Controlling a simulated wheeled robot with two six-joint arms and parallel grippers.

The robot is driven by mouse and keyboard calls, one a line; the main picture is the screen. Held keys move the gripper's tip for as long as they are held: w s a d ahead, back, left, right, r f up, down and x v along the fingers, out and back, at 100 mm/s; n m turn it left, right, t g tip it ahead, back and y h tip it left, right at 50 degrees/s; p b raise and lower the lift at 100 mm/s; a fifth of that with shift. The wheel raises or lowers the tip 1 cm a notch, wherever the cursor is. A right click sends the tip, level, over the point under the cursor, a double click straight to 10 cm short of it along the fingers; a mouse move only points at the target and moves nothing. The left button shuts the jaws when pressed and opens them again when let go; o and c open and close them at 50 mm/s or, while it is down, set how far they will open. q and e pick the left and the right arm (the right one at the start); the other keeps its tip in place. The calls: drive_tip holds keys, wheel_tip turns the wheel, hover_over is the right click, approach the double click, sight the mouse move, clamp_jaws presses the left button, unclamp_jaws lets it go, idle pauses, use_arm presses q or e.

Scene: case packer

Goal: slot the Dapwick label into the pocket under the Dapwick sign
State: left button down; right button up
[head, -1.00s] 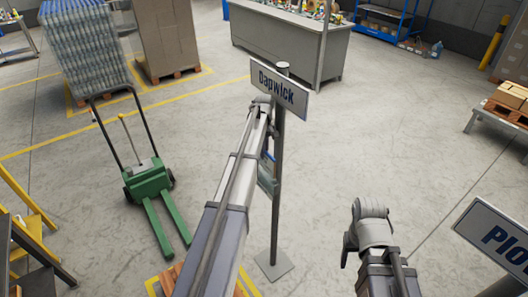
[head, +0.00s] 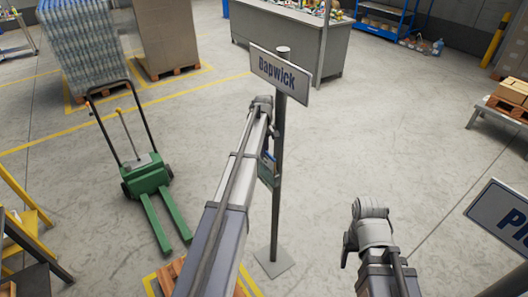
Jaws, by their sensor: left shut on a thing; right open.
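The Dapwick sign (head: 280,74) is a white plate with dark lettering at the top of a grey post (head: 277,190). My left arm reaches up to the post, and its wrist end is just below the sign. My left gripper (head: 270,135) is mostly hidden behind that arm, beside the post; it is shut on the label, whose print I cannot read. A small teal and whitish piece (head: 267,170) shows between arm and post; I cannot tell pocket from label there. My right gripper (head: 350,243) is open and empty at lower right, its fingers partly hidden by the wrist.
A second sign (head: 502,215), lettering cut off at "Pl", stands at the right edge. A green pallet truck (head: 150,175) is on the left, near yellow steps (head: 25,215). A grey workbench (head: 285,42) stands behind. The floor right of the post is clear.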

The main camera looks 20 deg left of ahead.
use_arm(q)
drive_tip(key=c, duration=0.9)
unclamp_jaws()
wheel_tip(320, 180, up, 8)
drive_tip(key=p, duration=0.8)
drive_tip(key=shift+f, duration=0.1)
